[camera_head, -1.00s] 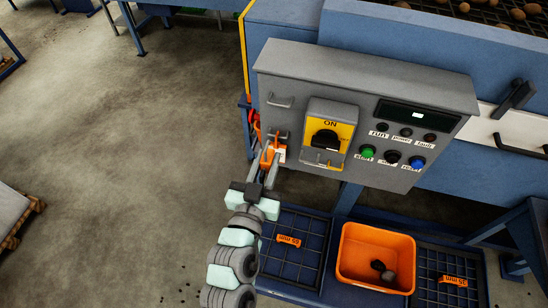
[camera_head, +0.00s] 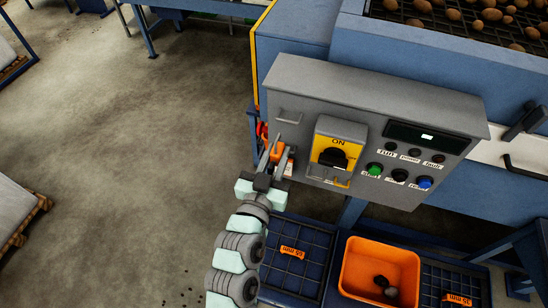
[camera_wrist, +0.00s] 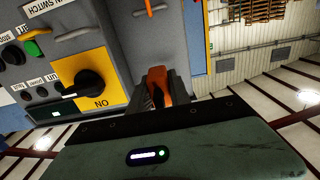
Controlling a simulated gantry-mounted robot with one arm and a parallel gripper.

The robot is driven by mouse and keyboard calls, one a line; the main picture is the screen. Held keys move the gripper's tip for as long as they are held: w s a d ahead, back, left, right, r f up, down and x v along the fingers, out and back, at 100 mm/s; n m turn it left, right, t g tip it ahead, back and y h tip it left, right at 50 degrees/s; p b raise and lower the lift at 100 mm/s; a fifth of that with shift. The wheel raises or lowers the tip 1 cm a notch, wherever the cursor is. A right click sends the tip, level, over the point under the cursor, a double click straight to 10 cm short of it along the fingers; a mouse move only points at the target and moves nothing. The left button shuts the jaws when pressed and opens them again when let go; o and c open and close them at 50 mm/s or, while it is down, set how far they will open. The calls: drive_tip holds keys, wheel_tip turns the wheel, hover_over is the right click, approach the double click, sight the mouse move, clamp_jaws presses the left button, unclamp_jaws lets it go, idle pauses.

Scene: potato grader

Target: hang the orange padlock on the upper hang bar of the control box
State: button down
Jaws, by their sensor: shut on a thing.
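The grey control box (camera_head: 330,150) shows in the head view, with its upper hang bar (camera_head: 288,116) at the upper left of its front. My gripper (camera_head: 273,160) is beside the box's left edge, below that bar, shut on the orange padlock (camera_head: 277,152). In the wrist view the padlock (camera_wrist: 158,84) sits between the fingers, close to the box face. The padlock is apart from the upper bar; its shackle cannot be made out. Another grey bar (camera_wrist: 153,11) with something orange on it shows at the top of the wrist view.
Red and orange items (camera_head: 262,130) are behind the box's left edge. Below stand an orange bin (camera_head: 348,262) and grid screens (camera_head: 300,235).

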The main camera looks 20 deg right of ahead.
sight(290, 125)
drive_tip(key=p+x, duration=0.1)
drive_tip(key=x, duration=0.3)
drive_tip(key=p+x, duration=0.2)
drive_tip(key=x, duration=0.1)
drive_tip(key=shift+w+d+f, duration=0.25)
drive_tip(key=shift+w, duration=0.05)
drive_tip(key=shift+f+b, duration=0.4)
drive_tip(key=shift+b, duration=0.25)
drive_tip(key=shift+s, duration=0.1)
drive_tip(key=c, duration=1.1)
unclamp_jaws()
